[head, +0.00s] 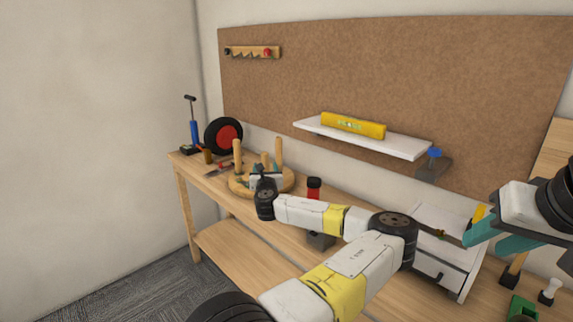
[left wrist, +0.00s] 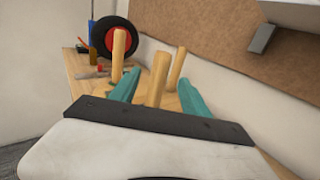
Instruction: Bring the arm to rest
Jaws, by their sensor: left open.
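My left gripper (head: 268,172) is open at the round wooden base (head: 240,188) with upright pegs, on the bench (head: 215,187). In the left wrist view its two teal fingers (left wrist: 158,90) stand apart. A wooden peg (left wrist: 158,78) shows between them in the picture; I cannot tell whether they touch it. Two more pegs stand beyond. My left arm reaches across the bench, partly bent. My right gripper (head: 488,238) is over the right part of the bench, with teal fingers in view; how far they are apart is unclear.
A black and red wheel (head: 224,136) and a blue pump (head: 194,133) stand at the bench's far left. A red and black container (head: 314,188) stands behind my left arm. A white drawer unit (head: 440,262) is at right. A wall shelf (head: 400,146) holds a yellow level (head: 352,126).

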